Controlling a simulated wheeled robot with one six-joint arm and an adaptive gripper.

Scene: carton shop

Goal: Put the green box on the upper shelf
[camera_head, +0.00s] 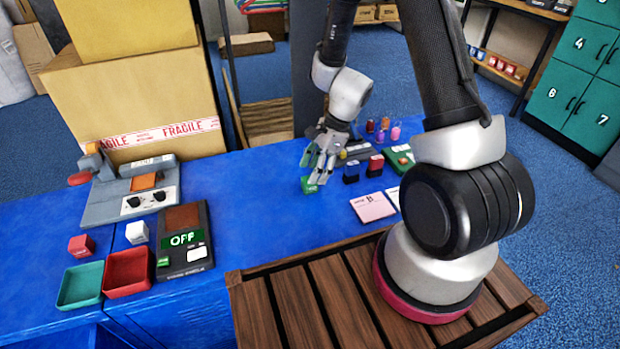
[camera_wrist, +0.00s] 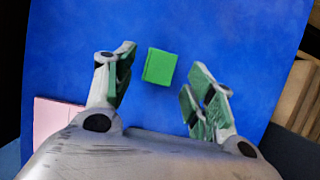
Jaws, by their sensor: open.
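The green box (camera_head: 309,185) is a small cube on the blue table (camera_head: 250,210), just below my fingertips in the head view. In the wrist view the green box (camera_wrist: 159,66) lies between and a little beyond the two fingers. My gripper (camera_head: 320,165) is open and empty, pointing down, with green finger pads; it also shows in the wrist view (camera_wrist: 160,85). I cannot tell the exact height of the fingertips above the box. I cannot tell which surface is the upper shelf; a shelf rack (camera_head: 545,14) stands at the far right.
A device reading OFF (camera_head: 184,240), a tape machine (camera_head: 130,190), red tray (camera_head: 128,272) and teal tray (camera_head: 80,286) are at left. The table's middle is clear.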

